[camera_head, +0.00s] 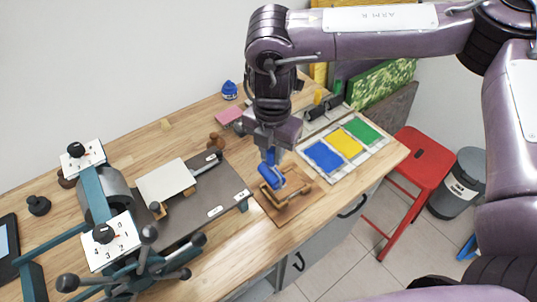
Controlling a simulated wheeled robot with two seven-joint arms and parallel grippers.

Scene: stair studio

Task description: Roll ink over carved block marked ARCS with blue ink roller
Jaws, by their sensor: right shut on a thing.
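My right gripper (270,150) points down over the front part of the wooden bench and is shut on the blue ink roller (271,178). The roller's blue drum is over a carved wooden block (297,191), hiding part of it; I cannot tell whether they touch. The block lies on a brown board (277,213) near the bench's front edge. No ARCS marking is readable on it. My left gripper is not in view.
An ink slab (321,176) with blue, yellow and green patches lies right of the block. A press with a flat bed (226,209) stands left. A black roller (322,108) lies behind. A red stool (419,158) and grey bin (461,184) stand right of the bench.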

